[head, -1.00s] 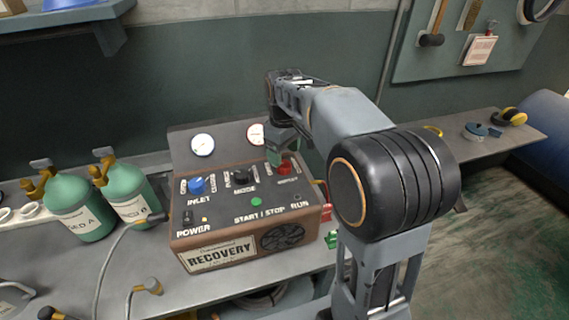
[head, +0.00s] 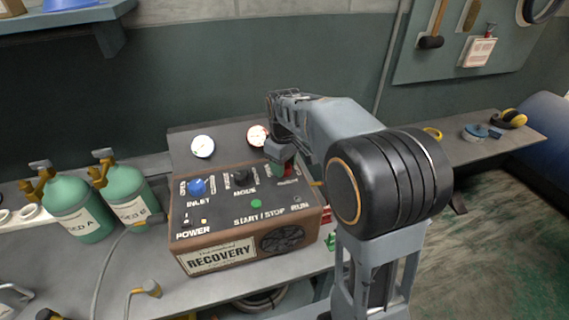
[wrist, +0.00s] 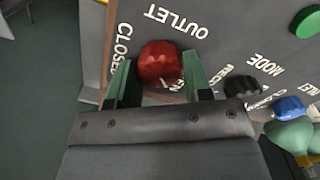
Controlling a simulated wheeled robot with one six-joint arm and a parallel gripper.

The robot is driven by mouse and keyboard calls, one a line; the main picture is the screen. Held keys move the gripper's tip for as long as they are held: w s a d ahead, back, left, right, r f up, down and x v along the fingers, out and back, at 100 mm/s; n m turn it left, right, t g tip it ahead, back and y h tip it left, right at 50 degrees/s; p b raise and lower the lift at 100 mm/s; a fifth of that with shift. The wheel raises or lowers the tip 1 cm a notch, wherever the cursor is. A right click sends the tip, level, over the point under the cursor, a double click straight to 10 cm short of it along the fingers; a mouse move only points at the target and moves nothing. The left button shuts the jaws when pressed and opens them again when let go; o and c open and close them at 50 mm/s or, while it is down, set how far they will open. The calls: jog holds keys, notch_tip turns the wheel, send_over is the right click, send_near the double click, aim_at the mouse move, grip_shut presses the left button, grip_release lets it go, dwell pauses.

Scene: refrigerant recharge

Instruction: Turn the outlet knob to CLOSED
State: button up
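In the wrist view the red knob (wrist: 160,62) lies between the two green fingers of my gripper (wrist: 158,74). The fingers straddle it, with what look like narrow gaps on both sides, so my gripper is open around it. The words OUTLET and CLOSED show beside the knob; OPEN is partly covered. I cannot tell which way the knob points.
A blue inlet knob (head: 197,187), a black mode knob (head: 241,178) and a green start/stop button (head: 256,203) share the panel. Two gauges (head: 203,146) stand behind it. Green cylinders (head: 80,208) stand on the bench to the left.

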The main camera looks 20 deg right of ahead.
jog(key=c, duration=0.4)
jog(key=shift+c, duration=0.2)
jog(key=shift+m, duration=0.4)
jog(key=m+p, duration=0.1)
jog(key=m, duration=0.2)
jog(key=shift+r, duration=0.1)
jog(key=m+p, duration=0.1)
jog(key=m, duration=0.2)
jog(key=shift+m, duration=0.4)
jog(key=m+p, duration=0.1)
jog(key=m, duration=0.4)
jog(key=m+p, duration=0.1)
jog(key=m, duration=0.4)
jog(key=shift+m, duration=0.3)
